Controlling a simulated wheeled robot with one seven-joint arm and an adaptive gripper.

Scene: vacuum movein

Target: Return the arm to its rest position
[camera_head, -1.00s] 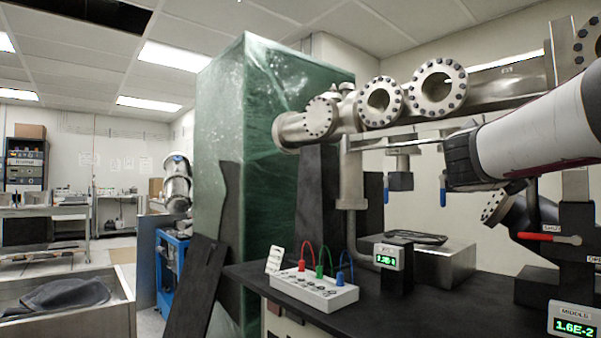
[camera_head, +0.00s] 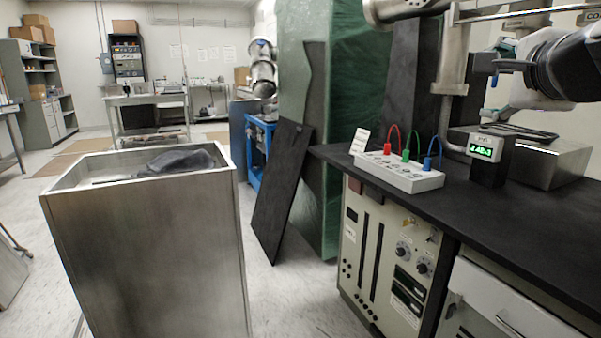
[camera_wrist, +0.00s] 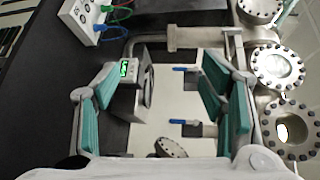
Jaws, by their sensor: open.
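My gripper (camera_head: 488,82) is at the upper right of the head view, at the end of my white and black wrist (camera_head: 545,70). It hangs above the black bench (camera_head: 330,153), near the small gauge with a green display (camera_head: 487,148). In the wrist view my gripper (camera_wrist: 160,72) shows its two teal-padded fingers spread wide apart with nothing between them. The gauge (camera_wrist: 124,69) is beyond the left finger, and steel flanged ports (camera_wrist: 278,66) lie beyond the right finger. Most of my arm is out of the frame.
A white box with red, green and blue cables (camera_head: 400,172) stands on the bench, left of a steel box (camera_head: 545,163). A green-wrapped tall block (camera_head: 350,80) and a leaning black panel (camera_head: 278,195) stand left. A steel bin (camera_head: 150,250) is nearer; floor separates them.

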